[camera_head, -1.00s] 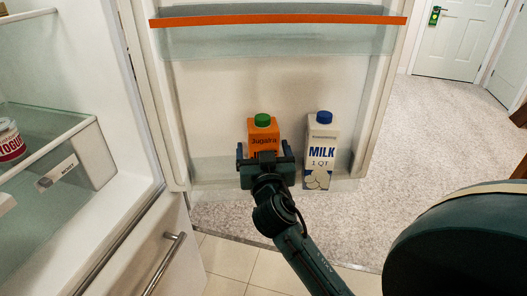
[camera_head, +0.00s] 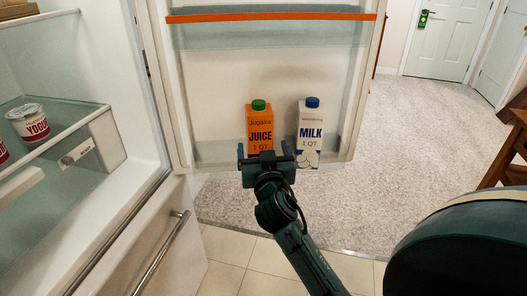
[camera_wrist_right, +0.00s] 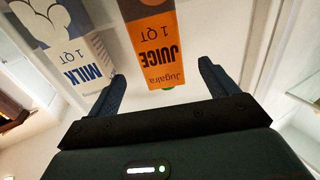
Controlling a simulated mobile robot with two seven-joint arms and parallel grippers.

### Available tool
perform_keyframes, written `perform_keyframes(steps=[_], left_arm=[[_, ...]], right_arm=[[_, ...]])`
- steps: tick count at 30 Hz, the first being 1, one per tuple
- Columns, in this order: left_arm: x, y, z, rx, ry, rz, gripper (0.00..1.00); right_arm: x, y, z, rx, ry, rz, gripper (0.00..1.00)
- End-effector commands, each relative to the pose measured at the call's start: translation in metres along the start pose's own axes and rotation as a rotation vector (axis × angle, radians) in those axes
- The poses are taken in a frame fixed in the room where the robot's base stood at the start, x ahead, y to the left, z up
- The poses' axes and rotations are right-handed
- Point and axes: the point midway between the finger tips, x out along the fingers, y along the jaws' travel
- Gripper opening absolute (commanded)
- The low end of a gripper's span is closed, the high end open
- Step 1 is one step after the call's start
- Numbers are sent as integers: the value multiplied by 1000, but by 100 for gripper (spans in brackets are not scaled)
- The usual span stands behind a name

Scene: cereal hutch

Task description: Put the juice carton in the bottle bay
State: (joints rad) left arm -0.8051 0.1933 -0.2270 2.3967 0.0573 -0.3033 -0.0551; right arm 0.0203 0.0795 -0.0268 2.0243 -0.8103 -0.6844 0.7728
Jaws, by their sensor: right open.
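The orange juice carton (camera_head: 260,127) with a green cap stands upright in the lower bay of the open fridge door (camera_head: 215,140), left of the milk carton. In the right wrist view the juice carton (camera_wrist_right: 152,48) appears upside down between and beyond the fingers. My right gripper (camera_head: 267,155) is open and empty, just in front of the carton's lower part, apart from it. It also shows in the right wrist view (camera_wrist_right: 165,85). My left gripper is not in view.
A white milk carton (camera_head: 310,130) with a blue cap stands right of the juice in the same bay. An orange-edged door shelf (camera_head: 270,17) is above. Yogurt tubs (camera_head: 29,122) sit on a fridge shelf at left. Carpeted floor (camera_head: 410,150) is open at right.

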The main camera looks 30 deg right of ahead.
Motion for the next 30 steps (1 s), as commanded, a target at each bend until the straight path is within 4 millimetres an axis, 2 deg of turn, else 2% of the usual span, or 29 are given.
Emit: perform_keyframes(steps=[7, 11, 14, 16, 18, 22, 25, 27, 30], left_arm=[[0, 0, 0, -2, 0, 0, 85], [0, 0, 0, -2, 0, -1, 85], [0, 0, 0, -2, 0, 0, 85], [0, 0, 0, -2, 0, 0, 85], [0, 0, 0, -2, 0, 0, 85], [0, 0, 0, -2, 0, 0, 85], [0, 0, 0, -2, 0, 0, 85], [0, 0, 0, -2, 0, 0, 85], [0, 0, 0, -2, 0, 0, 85]], right_arm=[[-1, -1, 2, -3, -5, -8, 85], [-26, -12, 30, -48, -59, -100, 85], [-72, -29, 66, -103, -133, -254, 85], [-114, -42, 88, -131, -184, -380, 85], [-157, -52, 103, -140, -224, -496, 85], [-225, -62, 113, -119, -272, -657, 85], [-258, -65, 112, -97, -290, -726, 85], [-271, -66, 110, -84, -296, -750, 85], [-278, -67, 109, -76, -298, -764, 85]])
